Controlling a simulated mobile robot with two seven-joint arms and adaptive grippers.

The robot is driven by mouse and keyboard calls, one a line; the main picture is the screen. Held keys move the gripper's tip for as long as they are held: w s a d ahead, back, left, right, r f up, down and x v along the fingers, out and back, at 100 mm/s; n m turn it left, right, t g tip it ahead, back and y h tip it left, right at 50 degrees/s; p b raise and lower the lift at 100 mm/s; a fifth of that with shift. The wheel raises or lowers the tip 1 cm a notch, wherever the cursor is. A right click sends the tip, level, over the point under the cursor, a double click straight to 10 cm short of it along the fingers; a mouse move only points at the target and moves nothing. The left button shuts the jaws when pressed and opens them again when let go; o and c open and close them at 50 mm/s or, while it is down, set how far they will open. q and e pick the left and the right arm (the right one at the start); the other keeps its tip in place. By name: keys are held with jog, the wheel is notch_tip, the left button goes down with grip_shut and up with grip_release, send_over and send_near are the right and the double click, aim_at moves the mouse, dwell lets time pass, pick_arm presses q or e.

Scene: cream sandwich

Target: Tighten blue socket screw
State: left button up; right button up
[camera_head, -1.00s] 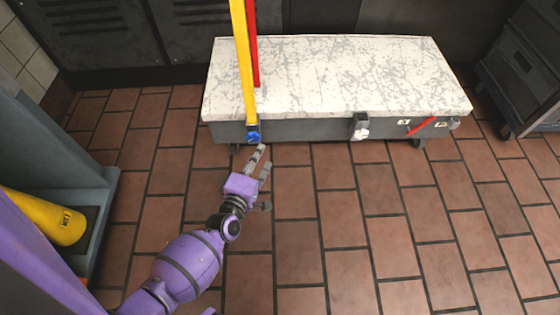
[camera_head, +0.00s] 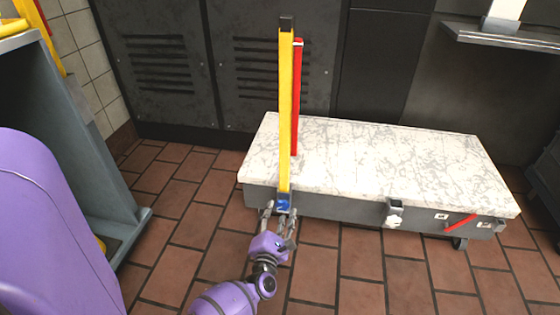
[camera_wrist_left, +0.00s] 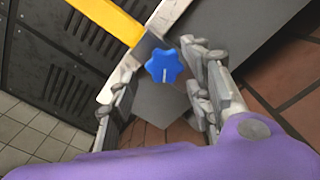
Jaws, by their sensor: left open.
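The blue socket screw (camera_head: 283,204) is a small blue star-shaped knob at the foot of an upright yellow bar (camera_head: 286,110), on the front edge of the bench. In the left wrist view the blue knob (camera_wrist_left: 163,66) faces the camera, with a pale line on its face. My left gripper (camera_head: 280,211) is open just in front of the knob. In the left wrist view its fingers (camera_wrist_left: 158,85) lie to either side of the knob; I cannot tell whether they touch it. My right gripper is not in view.
A bench with a white marbled top (camera_head: 390,160) stands on the tiled floor. A red bar (camera_head: 297,100) stands behind the yellow one. A second clamp (camera_head: 394,213) and a red handle (camera_head: 459,222) sit on the bench front. A grey shelf unit (camera_head: 75,150) stands at left.

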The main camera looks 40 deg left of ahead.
pick_arm(q)
jog(key=shift+x, duration=0.85)
jog(key=c, duration=1)
jog(key=shift+c, duration=0.3)
jog(key=shift+a, duration=0.1)
jog(key=shift+r+m, duration=0.1)
jog(key=shift+m, duration=0.2)
